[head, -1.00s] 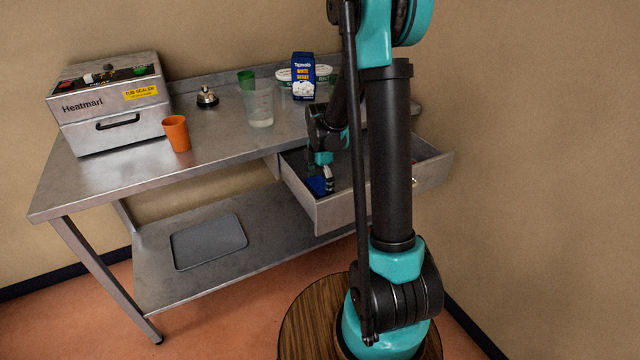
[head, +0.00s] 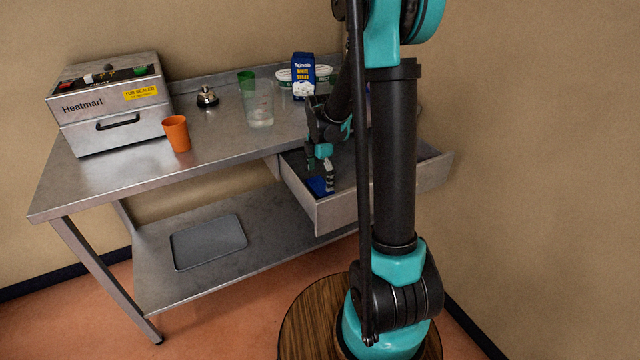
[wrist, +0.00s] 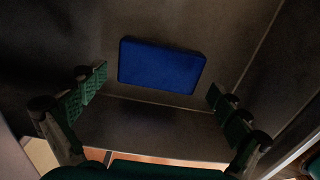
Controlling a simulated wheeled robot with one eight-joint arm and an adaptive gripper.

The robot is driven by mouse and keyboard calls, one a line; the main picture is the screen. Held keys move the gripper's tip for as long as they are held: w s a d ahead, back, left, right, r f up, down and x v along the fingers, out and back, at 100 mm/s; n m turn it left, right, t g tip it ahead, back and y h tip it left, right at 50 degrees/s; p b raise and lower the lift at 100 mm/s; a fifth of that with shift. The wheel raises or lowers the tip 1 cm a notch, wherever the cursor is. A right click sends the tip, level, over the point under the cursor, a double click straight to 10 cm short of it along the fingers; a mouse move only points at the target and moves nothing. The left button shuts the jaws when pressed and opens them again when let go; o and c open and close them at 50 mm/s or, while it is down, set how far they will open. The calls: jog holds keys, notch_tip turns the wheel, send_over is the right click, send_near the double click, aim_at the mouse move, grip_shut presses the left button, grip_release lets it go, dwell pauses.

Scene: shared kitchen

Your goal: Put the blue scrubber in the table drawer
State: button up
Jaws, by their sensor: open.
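The blue scrubber (wrist: 160,66) lies flat on the floor of the open table drawer (head: 343,212), close to an inner wall. In the head view the scrubber (head: 317,186) shows in part at the drawer's left front, beside my gripper. My gripper (head: 320,180) is open and points down over the drawer. In the wrist view its two fingers (wrist: 158,98) are wide apart, with nothing between them touching the scrubber. My arm hides part of the drawer's inside.
The tabletop holds a tub sealer (head: 112,104), an orange cup (head: 177,133), a bell (head: 207,97), a clear cup (head: 259,108), a green cup (head: 246,79), a sugar packet (head: 303,72) and white-green tubs. A grey tray (head: 208,242) lies on the lower shelf.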

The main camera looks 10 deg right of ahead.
aim_at(320, 186)
notch_tip(320, 186, up, 10)
jog(key=shift+f, duration=0.25)
dwell(1.3)
